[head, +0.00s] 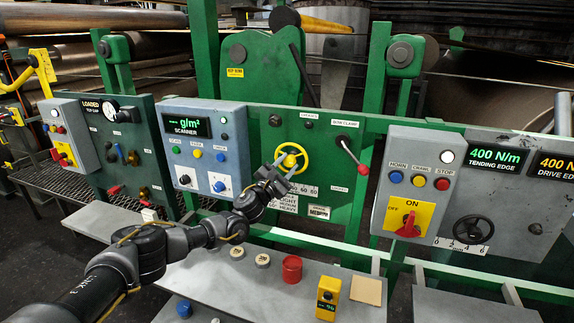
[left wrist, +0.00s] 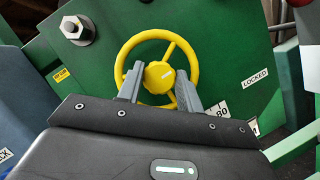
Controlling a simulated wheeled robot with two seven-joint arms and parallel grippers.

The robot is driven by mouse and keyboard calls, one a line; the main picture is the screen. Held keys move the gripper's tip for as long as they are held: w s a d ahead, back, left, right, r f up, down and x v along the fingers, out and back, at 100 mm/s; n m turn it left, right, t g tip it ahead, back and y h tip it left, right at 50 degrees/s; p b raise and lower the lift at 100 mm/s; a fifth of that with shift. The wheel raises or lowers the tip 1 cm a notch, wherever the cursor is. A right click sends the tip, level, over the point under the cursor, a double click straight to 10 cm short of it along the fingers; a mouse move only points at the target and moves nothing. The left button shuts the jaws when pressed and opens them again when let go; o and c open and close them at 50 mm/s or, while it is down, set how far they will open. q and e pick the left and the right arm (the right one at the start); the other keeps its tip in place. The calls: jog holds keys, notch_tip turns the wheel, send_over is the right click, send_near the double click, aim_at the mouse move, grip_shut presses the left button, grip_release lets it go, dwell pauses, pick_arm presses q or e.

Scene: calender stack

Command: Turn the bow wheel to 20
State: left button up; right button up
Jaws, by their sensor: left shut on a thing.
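The yellow wheel (head: 292,145) is mounted on the green panel, with a number scale (head: 303,190) partly hidden below it. My left gripper (head: 283,171) reaches it from the front. In the left wrist view the wheel (left wrist: 196,62) has a round hub and spokes. The grey fingers of my left gripper (left wrist: 161,80) sit on both sides of the hub, shut on the wheel. A "80" label (left wrist: 218,108) shows at lower right; the pointer reading cannot be told. My right gripper is not in view.
The scanner box (head: 207,150) stands left of the wheel and a grey control box (head: 416,185) to its right. A grey shelf (head: 225,290) below holds a red cylinder (head: 292,269), a yellow device (head: 328,298) and a tan pad (head: 366,290).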

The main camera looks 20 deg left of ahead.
pick_arm(q)
jog(key=shift+m, duration=0.4)
jog(key=o, duration=1)
jog(key=b+v, duration=0.3)
jog(key=v, duration=0.8)
jog(key=shift+a+r, duration=0.1)
